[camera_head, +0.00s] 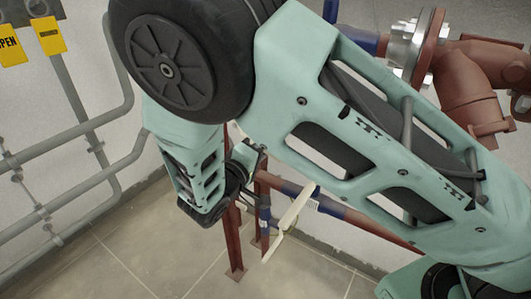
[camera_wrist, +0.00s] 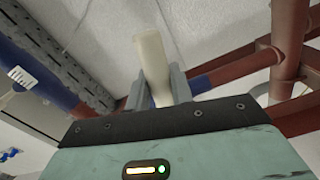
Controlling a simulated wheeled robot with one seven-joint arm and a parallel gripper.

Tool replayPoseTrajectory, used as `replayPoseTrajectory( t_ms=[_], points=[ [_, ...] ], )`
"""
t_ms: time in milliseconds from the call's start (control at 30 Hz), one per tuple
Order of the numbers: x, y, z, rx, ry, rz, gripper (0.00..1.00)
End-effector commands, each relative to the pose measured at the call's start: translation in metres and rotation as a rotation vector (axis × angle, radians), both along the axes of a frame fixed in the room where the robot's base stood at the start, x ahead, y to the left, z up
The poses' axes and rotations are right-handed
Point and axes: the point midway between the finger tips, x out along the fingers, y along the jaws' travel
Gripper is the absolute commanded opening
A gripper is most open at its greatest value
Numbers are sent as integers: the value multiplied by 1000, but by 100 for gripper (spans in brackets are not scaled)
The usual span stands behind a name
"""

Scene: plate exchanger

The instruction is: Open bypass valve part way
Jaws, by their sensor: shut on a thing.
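A long cream lever (camera_head: 292,220) slants across the head view near the blue-banded low pipe. I take it to be the bypass valve handle. In the wrist view a cream bar (camera_wrist: 152,52) stands between the two grey fingers of my gripper (camera_wrist: 154,86), which are shut on it. The bar extends past the fingertips. In the head view my forearm hides much of the area around the lever, and the finger contact is too small to make out. The valve body and the exact opening angle cannot be told.
Red-brown pipes (camera_wrist: 240,70) run close to my gripper's right in the wrist view. A blue pipe section (camera_wrist: 42,68) lies to its left. Grey wall pipes (camera_head: 85,130) and yellow tags (camera_head: 50,36) are at the left. A flanged red pipe (camera_head: 470,95) is upper right. Tiled floor (camera_head: 145,255) is clear.

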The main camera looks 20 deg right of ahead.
Motion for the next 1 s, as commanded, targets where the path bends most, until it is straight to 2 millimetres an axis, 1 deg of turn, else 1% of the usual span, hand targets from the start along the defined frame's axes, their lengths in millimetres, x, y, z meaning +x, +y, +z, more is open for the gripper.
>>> replayPoseTrajectory(
  t_ms=[33, 167, 333, 633, 667, 700, 733, 1000],
  points=[
    [1, 2, -12, 25, -31, 4, 0],
    [3, 4, -18, 77, -102, 3, 0],
    [5, 5, -20, 112, -146, 3, 0],
    [5, 5, -18, 114, -150, 4, 0],
    [5, 5, -18, 113, -149, 4, 25],
    [5, 5, -18, 112, -149, 3, 36],
    [5, 5, -18, 112, -149, 3, 45],
    [5, 5, -18, 112, -150, 2, 45]
  ],
)
